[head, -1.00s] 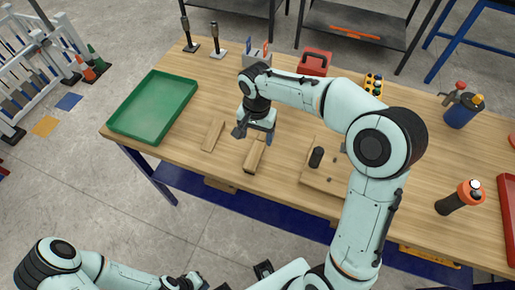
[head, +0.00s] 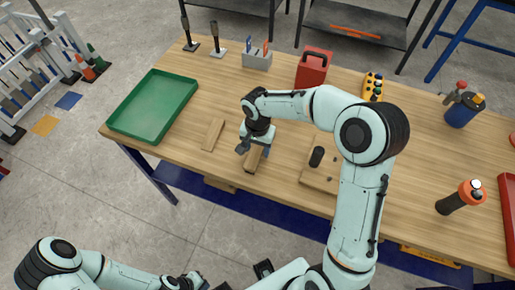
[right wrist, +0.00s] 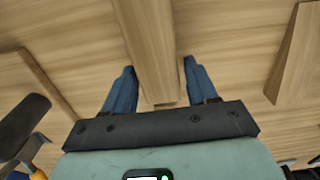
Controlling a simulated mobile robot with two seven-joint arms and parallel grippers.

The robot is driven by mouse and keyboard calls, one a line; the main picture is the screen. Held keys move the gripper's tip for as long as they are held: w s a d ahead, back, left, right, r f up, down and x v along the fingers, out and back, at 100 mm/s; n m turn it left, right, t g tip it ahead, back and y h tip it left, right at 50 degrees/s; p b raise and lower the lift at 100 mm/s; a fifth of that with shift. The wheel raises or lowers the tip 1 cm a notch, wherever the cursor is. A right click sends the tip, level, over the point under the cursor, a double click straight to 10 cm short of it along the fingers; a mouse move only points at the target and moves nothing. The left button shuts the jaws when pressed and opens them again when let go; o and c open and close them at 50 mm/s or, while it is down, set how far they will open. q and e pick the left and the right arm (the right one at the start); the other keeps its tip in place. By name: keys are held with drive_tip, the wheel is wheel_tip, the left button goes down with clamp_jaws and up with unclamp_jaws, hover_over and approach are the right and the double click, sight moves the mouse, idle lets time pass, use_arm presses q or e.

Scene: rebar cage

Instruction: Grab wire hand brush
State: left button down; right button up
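A narrow wooden bar (head: 252,162), which looks like the wire hand brush, lies on the workbench (head: 185,140) near its front edge. Its bristles cannot be made out. My right gripper (head: 254,151) is over its far end, pointing down. In the right wrist view the wooden bar (right wrist: 150,45) runs between the two blue fingers (right wrist: 160,85), with a gap on each side, so the gripper is open around it. My left gripper (head: 190,283) is low at the bottom edge of the head view, away from the bench; its fingers are not clear.
A flat wooden piece (head: 213,134) lies left of the bar. A green tray (head: 152,107) is at the bench's left end. A wooden board with a black knob (head: 316,157) lies to the right. A red toolbox (head: 312,70) and a grey holder (head: 257,60) stand behind.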

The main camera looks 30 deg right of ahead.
drive_tip(key=c, duration=0.7)
drive_tip(key=shift+r, duration=0.1)
